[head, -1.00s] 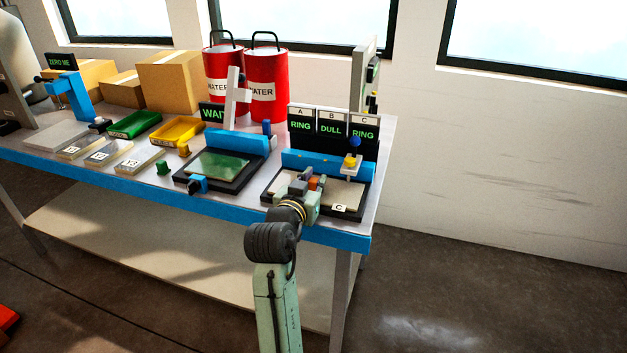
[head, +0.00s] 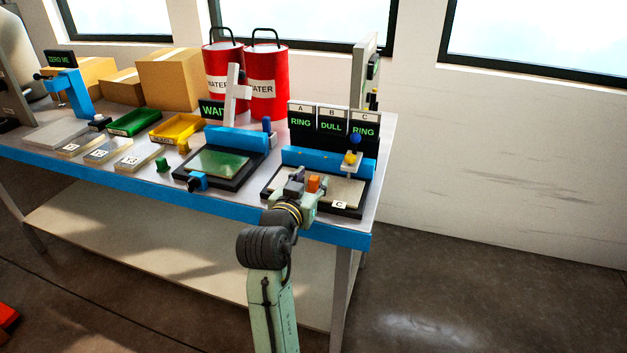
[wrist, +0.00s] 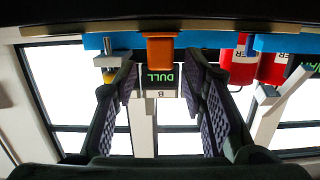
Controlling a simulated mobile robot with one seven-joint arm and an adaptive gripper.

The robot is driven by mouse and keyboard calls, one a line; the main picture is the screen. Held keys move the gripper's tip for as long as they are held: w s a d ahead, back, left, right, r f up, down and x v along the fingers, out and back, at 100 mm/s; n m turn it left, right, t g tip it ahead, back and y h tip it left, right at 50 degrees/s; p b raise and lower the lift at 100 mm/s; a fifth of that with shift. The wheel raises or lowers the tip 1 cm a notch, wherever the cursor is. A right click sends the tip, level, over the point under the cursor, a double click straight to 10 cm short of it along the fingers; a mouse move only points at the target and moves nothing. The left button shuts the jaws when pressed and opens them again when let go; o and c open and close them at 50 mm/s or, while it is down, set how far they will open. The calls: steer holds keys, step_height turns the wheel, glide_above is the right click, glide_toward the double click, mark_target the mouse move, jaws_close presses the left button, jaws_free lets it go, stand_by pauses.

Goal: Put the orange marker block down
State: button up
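The orange marker block (head: 313,184) stands at the right-hand black-framed tray (head: 363,205), near the front of the bench. In the wrist view, which is upside down, the orange block (wrist: 160,50) shows ahead between my fingertips, with a visible gap on each side. My gripper (wrist: 160,78) is open around or just short of it and appears not to touch it. In the head view my gripper (head: 303,187) is low over the tray's front edge and partly hides it. The block's underside and exact contact with the tray surface are hard to make out.
Behind the tray are a blue bar (head: 325,162), a yellow knob (head: 350,159) and signs reading RING, DULL (head: 331,127), RING. A second tray (head: 218,163) with a green plate lies left. Red water drums (head: 266,88) stand behind. The bench's front edge (head: 340,237) is close.

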steer(key=b+v, duration=0.1)
steer(key=v, duration=0.8)
steer(key=shift+s+b, duration=0.3)
steer(key=shift+b, duration=0.05)
steer(key=shift+a, duration=0.2)
